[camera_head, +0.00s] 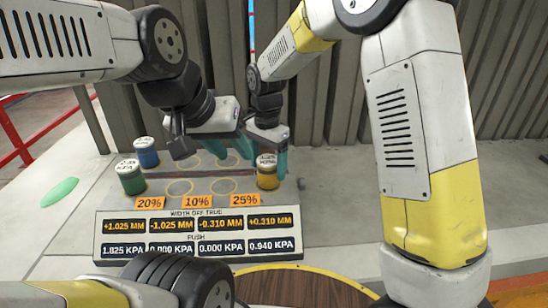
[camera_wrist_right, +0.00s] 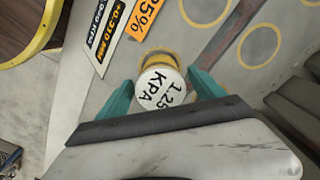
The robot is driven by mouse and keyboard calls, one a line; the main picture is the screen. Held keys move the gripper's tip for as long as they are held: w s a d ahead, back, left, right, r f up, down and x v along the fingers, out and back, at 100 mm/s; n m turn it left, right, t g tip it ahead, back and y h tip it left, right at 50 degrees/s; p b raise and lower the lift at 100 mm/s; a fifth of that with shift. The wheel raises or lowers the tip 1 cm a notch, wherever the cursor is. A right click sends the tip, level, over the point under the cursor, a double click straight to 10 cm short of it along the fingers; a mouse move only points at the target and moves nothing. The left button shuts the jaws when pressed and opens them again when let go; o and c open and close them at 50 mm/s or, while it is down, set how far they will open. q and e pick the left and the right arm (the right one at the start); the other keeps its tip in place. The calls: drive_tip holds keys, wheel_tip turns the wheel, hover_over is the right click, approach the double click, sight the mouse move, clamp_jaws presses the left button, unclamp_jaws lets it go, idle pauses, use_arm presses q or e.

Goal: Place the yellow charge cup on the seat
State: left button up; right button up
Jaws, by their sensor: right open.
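The yellow charge cup (camera_head: 267,174) stands upright on the grey bench, behind the orange 25% label. Its white lid, marked 1.25 KPA, shows in the right wrist view (camera_wrist_right: 158,84). My right gripper (camera_head: 271,160) is open around it, with one teal finger on each side in the right wrist view (camera_wrist_right: 160,88). I cannot tell whether the fingers touch it. Ring-marked seats lie on the bench, such as one ring (camera_head: 222,186) left of the cup. My left gripper (camera_head: 238,147) hangs over the back of the bench, its fingertips partly hidden.
A green cup (camera_head: 132,180) and a blue cup (camera_head: 147,153) stand at the bench's left. A display panel (camera_head: 198,235) with readouts fronts the bench. A round brown table (camera_head: 300,285) is nearest. A corrugated wall rises behind. The two hands are close together.

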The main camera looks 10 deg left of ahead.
wheel_tip(320, 180, up, 11)
drive_tip(key=shift+r, duration=0.15)
drive_tip(key=s+d+r+n+t+y, duration=0.1)
drive_tip(key=s+d+r+n, duration=0.2)
drive_tip(key=d, duration=0.5)
drive_tip(key=s+d+r+n+t+y, duration=0.15)
drive_tip(key=s+d+r, duration=0.25)
drive_tip(key=d, duration=0.4)
drive_tip(key=s+d+f+n+t, duration=0.2)
drive_tip(key=s+d+n+t, duration=0.1)
drive_tip(key=s+d, duration=0.5)
drive_tip(key=s, duration=0.3)
drive_tip(key=shift+d+f+t, duration=0.2)
drive_tip(key=shift+d+t, duration=0.05)
drive_tip(key=shift+t, duration=0.1)
drive_tip(key=shift+s, duration=0.1)
